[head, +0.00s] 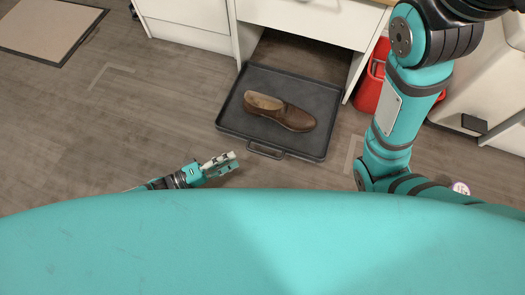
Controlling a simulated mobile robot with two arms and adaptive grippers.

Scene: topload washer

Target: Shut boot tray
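The dark grey boot tray (315,145) lies pulled out on the floor in front of an open space under a white cabinet. A brown shoe (285,114) lies on it, toe to the right. The tray's handle (265,152) is on its near edge, towards me. My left gripper (222,163) is low, just left of the handle and apart from it, near the tray's front left corner. Its fingers look small here, and I cannot tell how far apart they are. My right arm comes in at the right, but its gripper is out of view.
White cabinets (300,20) stand behind the tray, with a dark opening (300,52) under one. A red bin (370,88) stands right of the opening. A beige mat (45,28) with a dark border lies at the far left. The wooden floor on the left is clear.

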